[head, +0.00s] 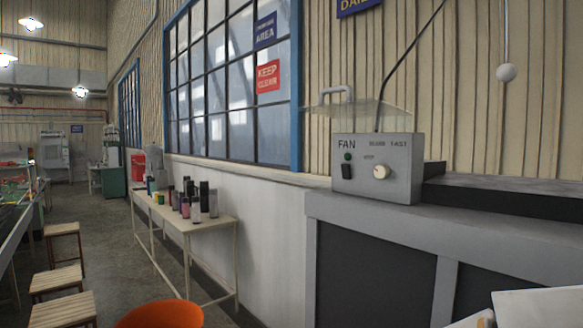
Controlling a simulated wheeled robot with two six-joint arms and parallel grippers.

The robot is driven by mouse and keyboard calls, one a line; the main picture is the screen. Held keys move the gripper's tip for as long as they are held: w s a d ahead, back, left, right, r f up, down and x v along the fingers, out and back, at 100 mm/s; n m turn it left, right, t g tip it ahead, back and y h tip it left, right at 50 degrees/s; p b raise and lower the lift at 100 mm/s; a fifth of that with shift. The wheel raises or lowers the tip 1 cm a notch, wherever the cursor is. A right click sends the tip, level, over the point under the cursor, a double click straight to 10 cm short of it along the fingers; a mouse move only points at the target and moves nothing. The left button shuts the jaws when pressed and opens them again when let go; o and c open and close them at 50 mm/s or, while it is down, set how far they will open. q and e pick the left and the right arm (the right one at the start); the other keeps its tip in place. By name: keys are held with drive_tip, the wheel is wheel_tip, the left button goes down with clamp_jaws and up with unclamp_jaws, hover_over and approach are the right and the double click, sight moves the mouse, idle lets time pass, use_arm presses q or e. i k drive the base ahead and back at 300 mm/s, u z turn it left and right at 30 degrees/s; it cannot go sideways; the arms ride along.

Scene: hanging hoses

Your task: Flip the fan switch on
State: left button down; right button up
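The grey fan control box (400,150), marked "FAN", stands on the grey cabinet top to the right of the middle. On its front are a small black switch (347,171) at the lower left, a green round light or button (348,156) above it, and a pale round knob (381,172) to the right. The switch is too small to tell which way it is set. A dark cable runs up from behind the box. Neither my left nor my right gripper shows in the head view. Nothing is touching the box front.
The box stands on a grey cabinet (345,212), beside a dark slab (500,192). A white ball (506,72) hangs on a cord at the upper right. A narrow table (185,222) with several bottles stands left. Stools and an orange rounded thing (160,314) are lower left.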

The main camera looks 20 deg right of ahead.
sight(345, 168)
drive_tip(key=z, duration=0.05)
drive_tip(key=i, duration=0.95)
drive_tip(key=z, duration=0.45)
